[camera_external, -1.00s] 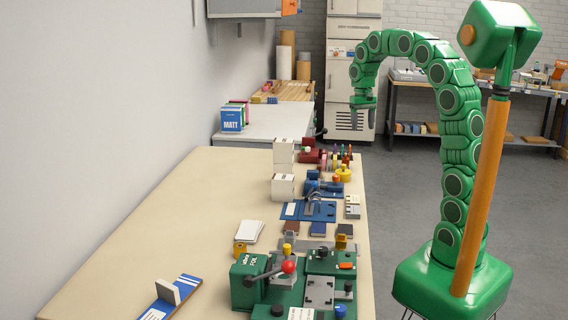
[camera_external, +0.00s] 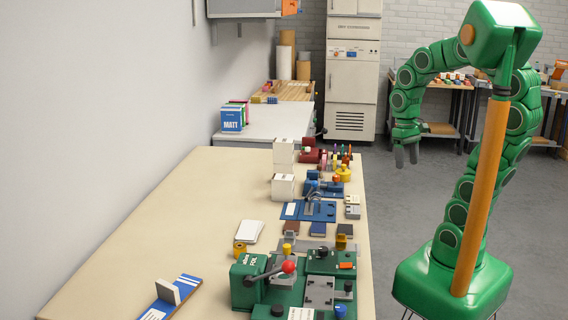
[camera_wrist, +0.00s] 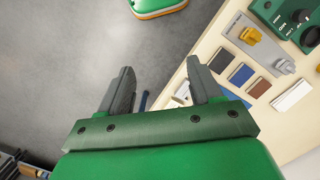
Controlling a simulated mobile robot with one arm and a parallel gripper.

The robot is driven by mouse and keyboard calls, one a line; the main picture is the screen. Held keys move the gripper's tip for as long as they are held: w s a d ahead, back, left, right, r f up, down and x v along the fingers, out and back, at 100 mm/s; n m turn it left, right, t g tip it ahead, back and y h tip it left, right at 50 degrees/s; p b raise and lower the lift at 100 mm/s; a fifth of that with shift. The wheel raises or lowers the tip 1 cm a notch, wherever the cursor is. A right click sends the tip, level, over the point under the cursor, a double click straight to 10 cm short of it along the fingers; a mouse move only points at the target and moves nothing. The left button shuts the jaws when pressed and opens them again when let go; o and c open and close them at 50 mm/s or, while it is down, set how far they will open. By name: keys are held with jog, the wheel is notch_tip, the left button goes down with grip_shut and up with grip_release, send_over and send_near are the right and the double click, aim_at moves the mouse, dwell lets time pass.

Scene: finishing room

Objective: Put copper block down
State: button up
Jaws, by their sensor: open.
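My gripper (camera_external: 406,158) hangs over the floor to the right of the long workbench in the outside view, pointing down. No block is held. A flat brown block (camera_external: 291,228) lies on the bench beside a blue one (camera_external: 318,229); the brown block also shows in the wrist view (camera_wrist: 258,87). I cannot tell whether the brown block is the copper one.
The workbench (camera_external: 150,240) has a green lever press (camera_external: 250,283), a white pad (camera_external: 249,232) and blue fixtures (camera_external: 310,210) on it. White boxes (camera_external: 283,187) stand farther back. A tall white cabinet (camera_external: 352,85) stands behind. The floor beside the bench is open.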

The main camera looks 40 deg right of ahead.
jog(key=s+f+n, duration=0.1)
jog(key=s+f, duration=0.2)
jog(key=s, duration=0.5)
jog(key=shift+a, duration=0.2)
dwell(0.8)
